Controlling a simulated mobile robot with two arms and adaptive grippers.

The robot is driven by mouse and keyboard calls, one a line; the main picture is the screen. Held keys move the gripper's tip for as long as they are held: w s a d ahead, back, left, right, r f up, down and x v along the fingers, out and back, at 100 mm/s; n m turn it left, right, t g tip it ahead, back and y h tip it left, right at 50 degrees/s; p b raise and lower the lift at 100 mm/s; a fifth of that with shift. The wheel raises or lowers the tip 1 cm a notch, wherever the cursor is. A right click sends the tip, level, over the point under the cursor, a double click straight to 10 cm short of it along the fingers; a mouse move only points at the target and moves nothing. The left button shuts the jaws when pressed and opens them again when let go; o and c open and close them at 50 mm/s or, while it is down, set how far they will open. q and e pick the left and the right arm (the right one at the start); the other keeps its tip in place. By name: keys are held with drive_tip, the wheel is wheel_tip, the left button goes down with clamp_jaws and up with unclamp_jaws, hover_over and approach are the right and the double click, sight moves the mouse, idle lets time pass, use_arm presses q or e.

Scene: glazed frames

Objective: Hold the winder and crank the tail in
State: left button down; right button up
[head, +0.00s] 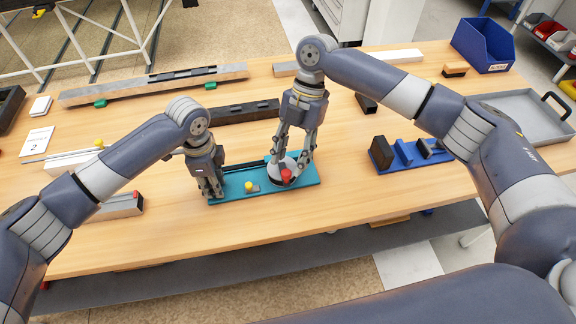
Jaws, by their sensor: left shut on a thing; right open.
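The winder is a teal board (306,178) lying on the wooden table, with a pale round drum (279,180) near its right end. A red knob (286,175) stands on the drum. A small yellow knob (249,186) sits on the board left of the drum. A dark strip (243,166) runs along the board's back edge towards the drum; I cannot tell if it is the tail. My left gripper (213,194) points down and is shut on the board's left end. My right gripper (290,163) is open above the drum, its fingers just behind the red knob and partly hiding the drum.
A blue block holder (402,155) stands to the right, with a grey tray (520,112) and a blue bin (482,45) beyond. Long rails (153,85) and a dark bar (236,111) lie behind. Table in front of the winder is clear.

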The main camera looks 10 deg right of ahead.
sight(286, 172)
drive_tip(key=shift+x, duration=1.75)
clamp_jaws()
drive_tip(key=shift+a, duration=0.1)
